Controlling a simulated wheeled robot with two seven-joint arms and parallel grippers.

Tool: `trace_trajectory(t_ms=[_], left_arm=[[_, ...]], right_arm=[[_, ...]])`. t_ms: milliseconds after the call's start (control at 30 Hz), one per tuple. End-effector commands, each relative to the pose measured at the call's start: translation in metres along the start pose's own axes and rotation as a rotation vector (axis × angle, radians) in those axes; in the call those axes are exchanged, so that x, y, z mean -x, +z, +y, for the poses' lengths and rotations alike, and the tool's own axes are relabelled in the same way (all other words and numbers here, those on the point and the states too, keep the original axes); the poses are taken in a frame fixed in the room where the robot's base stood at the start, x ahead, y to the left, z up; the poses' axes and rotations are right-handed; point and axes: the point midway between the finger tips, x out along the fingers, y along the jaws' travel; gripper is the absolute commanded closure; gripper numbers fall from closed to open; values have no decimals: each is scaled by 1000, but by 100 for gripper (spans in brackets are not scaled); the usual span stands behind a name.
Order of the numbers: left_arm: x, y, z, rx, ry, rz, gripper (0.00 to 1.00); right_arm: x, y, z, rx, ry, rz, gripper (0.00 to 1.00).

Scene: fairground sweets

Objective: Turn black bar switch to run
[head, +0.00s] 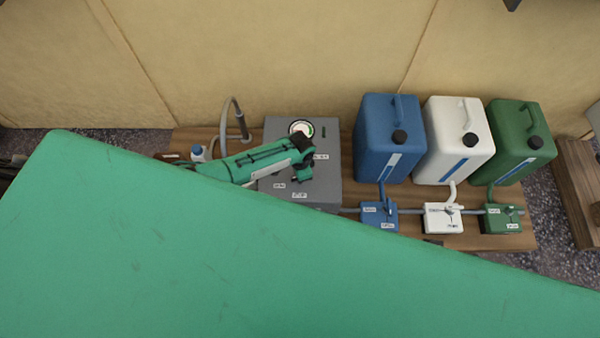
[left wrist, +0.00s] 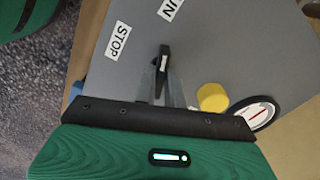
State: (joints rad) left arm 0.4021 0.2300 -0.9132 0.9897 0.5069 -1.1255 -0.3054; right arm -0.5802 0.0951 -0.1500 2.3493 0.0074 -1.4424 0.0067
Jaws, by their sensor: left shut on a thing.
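The black bar switch (left wrist: 163,62) is on the face of a grey control box (head: 320,187). In the left wrist view it stands between my left gripper's two grey fingers (left wrist: 162,85), which are shut on it. Its far end points up the picture, nearer the partly cut-off "UN" label (left wrist: 170,9) than the STOP label (left wrist: 119,41). In the head view my green left arm reaches over the box and its gripper (head: 303,172) hides the switch. My right gripper is not in view.
A yellow knob (left wrist: 212,97) and a round gauge (left wrist: 258,113) are beside the fingers. Blue (head: 385,150), white (head: 455,150) and green (head: 513,150) canisters stand right of the box, with piped valve boxes in front. A hose (head: 233,105) rises behind my arm. My green body blocks the lower head view.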

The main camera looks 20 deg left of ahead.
Motion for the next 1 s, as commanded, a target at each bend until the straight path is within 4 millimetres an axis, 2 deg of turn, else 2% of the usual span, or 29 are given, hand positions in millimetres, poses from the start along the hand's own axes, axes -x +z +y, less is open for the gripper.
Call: trace_trajectory(t_ms=[600,633,700,733,1000], left_arm=[[-1,1,1,-41,2,-3,100],[-1,1,1,-41,2,-3,83],[-1,1,1,-40,2,-3,70],[-1,1,1,-40,1,-2,67],[1,0,0,-39,0,-1,67]], right_arm=[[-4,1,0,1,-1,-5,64],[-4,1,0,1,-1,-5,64],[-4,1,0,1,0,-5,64],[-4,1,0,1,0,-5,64],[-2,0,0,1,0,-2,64]])
